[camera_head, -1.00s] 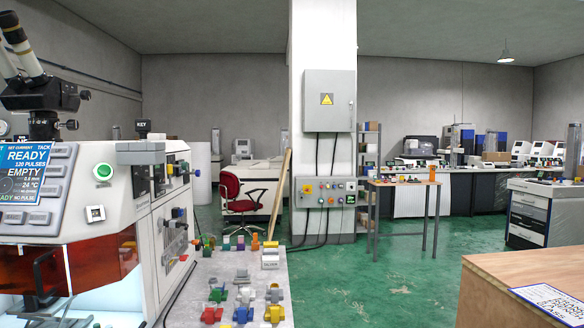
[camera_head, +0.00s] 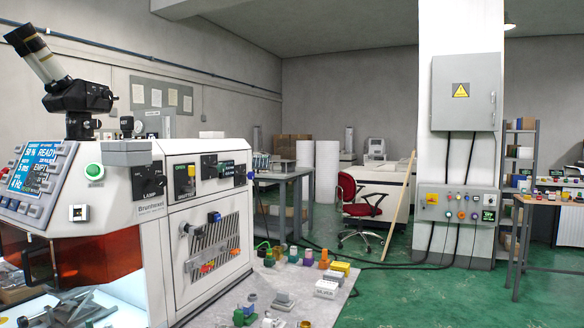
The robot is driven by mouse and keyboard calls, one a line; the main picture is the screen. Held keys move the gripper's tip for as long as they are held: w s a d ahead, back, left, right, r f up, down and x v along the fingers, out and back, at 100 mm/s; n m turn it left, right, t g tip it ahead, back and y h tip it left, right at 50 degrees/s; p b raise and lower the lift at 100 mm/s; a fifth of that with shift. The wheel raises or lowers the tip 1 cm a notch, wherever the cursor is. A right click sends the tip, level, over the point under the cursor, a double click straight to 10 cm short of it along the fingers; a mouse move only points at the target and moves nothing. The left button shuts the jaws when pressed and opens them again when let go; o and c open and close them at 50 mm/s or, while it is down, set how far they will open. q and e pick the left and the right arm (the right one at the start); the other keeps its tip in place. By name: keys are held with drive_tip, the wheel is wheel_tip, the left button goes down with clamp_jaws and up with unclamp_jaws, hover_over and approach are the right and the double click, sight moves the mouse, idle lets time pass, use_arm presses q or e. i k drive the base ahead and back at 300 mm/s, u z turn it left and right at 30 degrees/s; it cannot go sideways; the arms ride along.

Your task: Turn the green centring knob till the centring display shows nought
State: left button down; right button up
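I cannot make out for certain which control is the green centring knob or which screen is the centring display. A grey control box (camera_head: 458,207) on the white pillar carries several small coloured knobs or buttons and a small dark display with green marks (camera_head: 488,216), too small to read. The white machine at left has a round green button (camera_head: 94,171) on its front. Its side panel has black knobs and a small dark display (camera_head: 226,169), unreadable from here. Neither of my grippers is in view.
A grey mat (camera_head: 335,292) with several small coloured parts lies beside the machine. A red chair (camera_head: 361,199) and a leaning wooden board (camera_head: 399,205) stand between machine and pillar. A wooden table (camera_head: 540,201) is at right. Green floor (camera_head: 420,297) is open before the pillar.

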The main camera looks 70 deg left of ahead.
sight(221, 167)
drive_tip(key=i, duration=1.75)
drive_tip(key=u, duration=3.5)
drive_tip(key=i, duration=1)
